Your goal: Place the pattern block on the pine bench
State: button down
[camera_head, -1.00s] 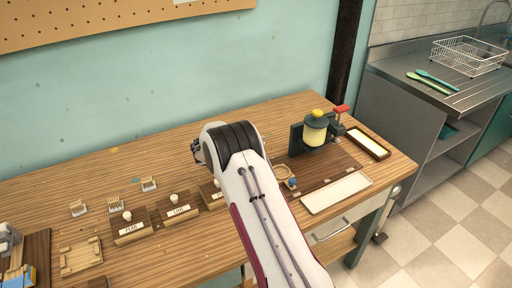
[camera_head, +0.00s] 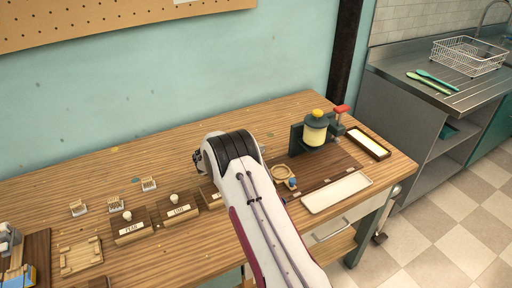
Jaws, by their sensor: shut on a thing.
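The pine bench (camera_head: 140,160) is the long wood-grained table along the wall. My arm reaches over its middle from the front edge. My gripper is hidden behind the arm's wrist, so its fingers and anything between them do not show. I cannot pick out the pattern block for certain. Two dark wooden blocks with pale knobs and white labels, the PEAR block (camera_head: 129,230) and the LIME block (camera_head: 178,211), stand left of the arm. A third such piece (camera_head: 209,196) is partly covered by the arm.
A cream tray (camera_head: 336,192) and a dark-framed tray (camera_head: 368,142) lie nearby. Small comb-like pieces (camera_head: 115,204) and a pale square board (camera_head: 81,257) are at left. The back left is clear.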

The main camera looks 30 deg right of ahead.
jog(key=c, duration=2)
grip_release()
jog(key=shift+r, duration=0.2)
jog(key=shift+s+a+r, duration=0.15)
jog(key=shift+a+r, duration=0.05)
jog(key=shift+a, duration=0.35)
jog(key=v, duration=0.4)
jog(key=shift+d+r, duration=0.1)
jog(key=shift+r, duration=3.4)
